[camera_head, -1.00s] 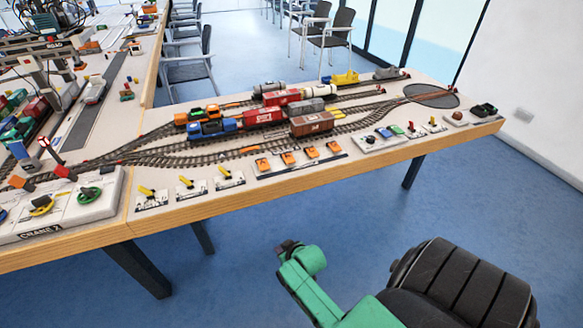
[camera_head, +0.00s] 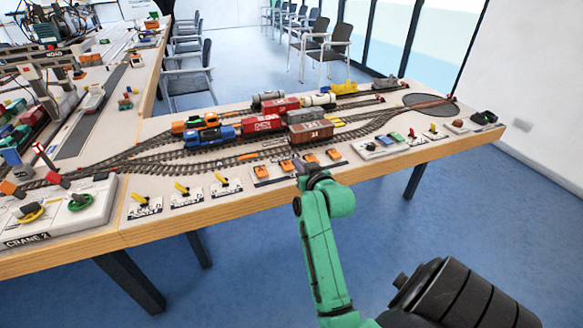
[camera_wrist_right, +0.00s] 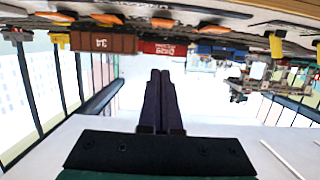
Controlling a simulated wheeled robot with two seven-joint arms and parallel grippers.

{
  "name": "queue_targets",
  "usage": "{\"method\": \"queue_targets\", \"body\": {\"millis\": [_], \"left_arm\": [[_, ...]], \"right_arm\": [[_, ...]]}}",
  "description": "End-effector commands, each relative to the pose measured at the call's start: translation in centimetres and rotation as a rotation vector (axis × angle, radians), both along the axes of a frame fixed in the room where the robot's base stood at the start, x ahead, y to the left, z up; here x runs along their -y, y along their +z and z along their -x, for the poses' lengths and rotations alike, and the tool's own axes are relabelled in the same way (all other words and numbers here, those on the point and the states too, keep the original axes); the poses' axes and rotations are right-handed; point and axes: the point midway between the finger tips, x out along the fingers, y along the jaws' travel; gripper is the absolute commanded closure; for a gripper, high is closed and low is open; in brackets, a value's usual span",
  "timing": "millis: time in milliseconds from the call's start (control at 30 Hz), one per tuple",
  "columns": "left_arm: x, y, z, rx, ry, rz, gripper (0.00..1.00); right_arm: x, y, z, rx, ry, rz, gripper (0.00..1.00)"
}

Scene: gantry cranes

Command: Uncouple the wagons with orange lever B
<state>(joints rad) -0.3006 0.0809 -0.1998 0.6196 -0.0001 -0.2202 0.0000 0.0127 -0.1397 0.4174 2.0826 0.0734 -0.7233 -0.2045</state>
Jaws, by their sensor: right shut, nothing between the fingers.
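A row of orange levers (camera_head: 287,165) lies along the table's front edge; their letters are too small to read, so I cannot tell which is B. They also show upside down at the top of the right wrist view (camera_wrist_right: 108,19). My right gripper (camera_head: 299,166) is shut and empty, its fingers (camera_wrist_right: 160,75) together. In the head view its tip overlaps the middle of the row; contact cannot be told. Behind the levers, a brown wagon (camera_head: 311,132), a red wagon (camera_head: 262,124) and a blue locomotive (camera_head: 208,137) stand on the tracks. My left gripper is not in view.
Yellow levers (camera_head: 182,188) on white plates stand left of the orange row. A panel with coloured buttons (camera_head: 390,140) lies to the right. The Crane 2 control box (camera_head: 62,208) is at the left corner. Open floor (camera_head: 230,270) lies before the table.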

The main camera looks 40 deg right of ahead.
Motion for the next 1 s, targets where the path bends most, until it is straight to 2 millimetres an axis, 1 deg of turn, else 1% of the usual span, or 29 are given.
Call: {"method": "queue_targets", "body": {"millis": [33,267,300,333,400,500,600,867,933,1000], "left_arm": [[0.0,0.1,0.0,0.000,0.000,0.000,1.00],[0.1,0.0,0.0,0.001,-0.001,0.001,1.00],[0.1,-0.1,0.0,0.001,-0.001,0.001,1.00],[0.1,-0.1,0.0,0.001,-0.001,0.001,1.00],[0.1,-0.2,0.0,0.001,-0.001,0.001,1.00],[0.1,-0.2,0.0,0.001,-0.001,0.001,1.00],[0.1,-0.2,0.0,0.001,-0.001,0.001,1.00],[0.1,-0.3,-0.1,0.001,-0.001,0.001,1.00],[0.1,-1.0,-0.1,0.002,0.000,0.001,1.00],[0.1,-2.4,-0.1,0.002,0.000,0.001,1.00]], "right_arm": [[0.4,-0.1,-1.1,0.003,0.000,0.000,1.00],[2.0,-1.4,-5.7,0.003,0.000,-0.001,1.00],[1.9,-2.5,-5.5,-0.003,0.000,-0.002,1.00],[1.9,-3.2,-5.4,-0.004,-0.001,-0.002,1.00],[1.9,-4.2,-5.4,-0.002,-0.001,-0.001,1.00],[1.9,-5.1,-5.4,0.000,-0.002,0.000,1.00],[1.9,-5.4,-5.4,0.000,-0.001,-0.001,1.00],[1.9,-5.5,-5.3,0.002,-0.001,0.001,1.00],[1.9,-6.1,-5.3,0.014,-0.002,0.006,1.00],[2.0,-6.9,-5.3,0.041,-0.002,0.018,1.00]]}}
